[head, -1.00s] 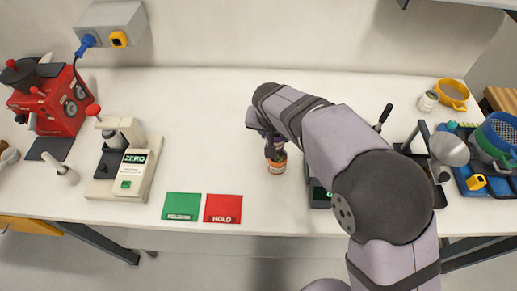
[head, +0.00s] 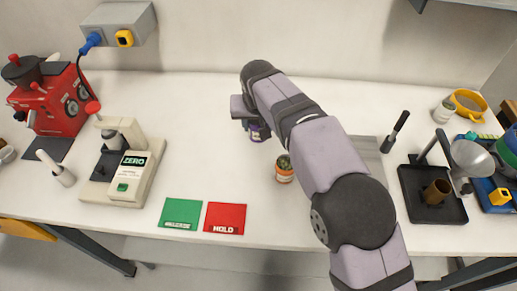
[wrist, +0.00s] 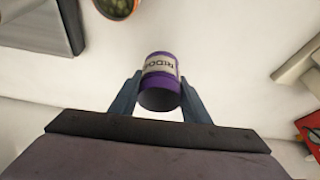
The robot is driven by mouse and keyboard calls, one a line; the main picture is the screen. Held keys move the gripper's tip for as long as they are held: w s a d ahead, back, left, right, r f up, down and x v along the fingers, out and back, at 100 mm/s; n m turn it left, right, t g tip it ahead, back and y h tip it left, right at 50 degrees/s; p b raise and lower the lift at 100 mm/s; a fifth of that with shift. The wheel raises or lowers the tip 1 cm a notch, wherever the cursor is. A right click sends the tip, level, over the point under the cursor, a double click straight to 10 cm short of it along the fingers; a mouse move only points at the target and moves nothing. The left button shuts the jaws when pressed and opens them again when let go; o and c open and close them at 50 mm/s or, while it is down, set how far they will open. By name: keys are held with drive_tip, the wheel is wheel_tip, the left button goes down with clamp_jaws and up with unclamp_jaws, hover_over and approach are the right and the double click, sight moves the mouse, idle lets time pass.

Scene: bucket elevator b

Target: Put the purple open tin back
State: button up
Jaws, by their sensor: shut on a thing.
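The purple tin (head: 259,131) with a pale label is between the fingers of my gripper, over the back middle of the white table. In the wrist view the purple tin (wrist: 161,72) shows its lettered label, with its dark round end towards the camera. My gripper (wrist: 160,100) is shut on its sides, one finger on each. In the head view my wrist and arm hide part of the tin. I cannot tell whether its base touches the table.
An orange tin (head: 284,169) stands to the right and nearer the front. Green (head: 181,213) and red (head: 225,218) cards lie at the front. The ZERO instrument (head: 127,170) stands left. A black tray (head: 433,207) with a brown cup is right. The table's back middle-left is clear.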

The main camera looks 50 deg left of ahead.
sight(258, 137)
drive_tip(key=shift+f+p, duration=1.1)
drive_tip(key=shift+f, duration=3.25)
drive_tip(key=shift+f, duration=0.2)
drive_tip(key=o, duration=1.5)
drive_tip(key=shift+s+d+r, duration=0.1)
drive_tip(key=shift+r, duration=0.6)
drive_tip(key=b+v, duration=0.3)
drive_tip(key=v, duration=0.8)
